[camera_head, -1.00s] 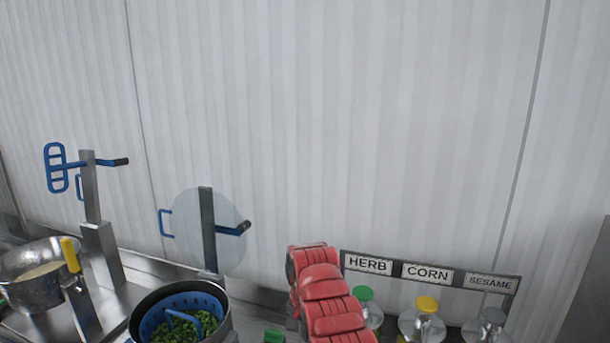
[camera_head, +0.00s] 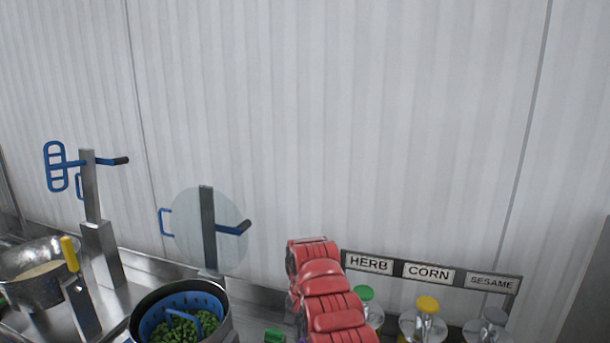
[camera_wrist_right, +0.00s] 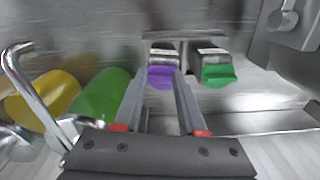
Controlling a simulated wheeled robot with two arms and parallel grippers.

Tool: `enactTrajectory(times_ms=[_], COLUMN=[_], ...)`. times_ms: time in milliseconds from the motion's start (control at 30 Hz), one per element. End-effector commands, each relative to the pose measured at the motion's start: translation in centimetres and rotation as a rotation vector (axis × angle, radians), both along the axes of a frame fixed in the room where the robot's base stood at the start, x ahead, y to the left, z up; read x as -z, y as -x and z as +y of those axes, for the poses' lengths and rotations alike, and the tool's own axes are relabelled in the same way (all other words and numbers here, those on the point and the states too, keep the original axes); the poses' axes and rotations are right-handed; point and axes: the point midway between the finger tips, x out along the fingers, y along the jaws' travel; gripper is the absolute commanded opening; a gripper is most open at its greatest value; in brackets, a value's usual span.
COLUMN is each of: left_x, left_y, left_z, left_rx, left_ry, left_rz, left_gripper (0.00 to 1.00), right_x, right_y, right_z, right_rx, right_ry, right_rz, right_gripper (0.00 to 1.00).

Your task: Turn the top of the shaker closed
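A purple piece (camera_wrist_right: 161,79) appears between or beyond the fingertips; contact is unclear. My left gripper is in neither view.
The right wrist view shows a green piece (camera_wrist_right: 218,75) beside the purple one, and green (camera_wrist_right: 103,95) and yellow (camera_wrist_right: 45,100) cylinders at left. A pot with a blue basket of greens (camera_head: 181,300) and a metal bowl (camera_head: 35,272) stand left in the head view.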

Motion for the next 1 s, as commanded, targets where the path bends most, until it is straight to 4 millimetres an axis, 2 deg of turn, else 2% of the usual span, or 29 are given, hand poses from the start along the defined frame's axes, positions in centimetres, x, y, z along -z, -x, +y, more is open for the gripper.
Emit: enactTrajectory(times_ms=[33, 400, 600, 1000], left_x=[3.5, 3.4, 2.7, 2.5], left_y=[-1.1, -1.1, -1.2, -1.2], left_z=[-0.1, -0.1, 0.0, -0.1], left_rx=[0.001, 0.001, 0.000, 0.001], left_ry=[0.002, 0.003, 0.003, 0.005], left_rz=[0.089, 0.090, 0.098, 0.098], left_gripper=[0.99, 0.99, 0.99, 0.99], right_x=[0.7, -3.5, -5.7, -6.1], right_y=[-0.1, 0.0, 0.0, 0.1], right_z=[0.0, 0.0, 0.0, 0.0], right_rx=[0.000, 0.001, 0.000, 0.000], right_ry=[0.000, -0.001, -0.001, 0.000], right_rz=[-0.001, -0.005, -0.003, -0.002], right_gripper=[0.40, 0.40, 0.40, 0.40])
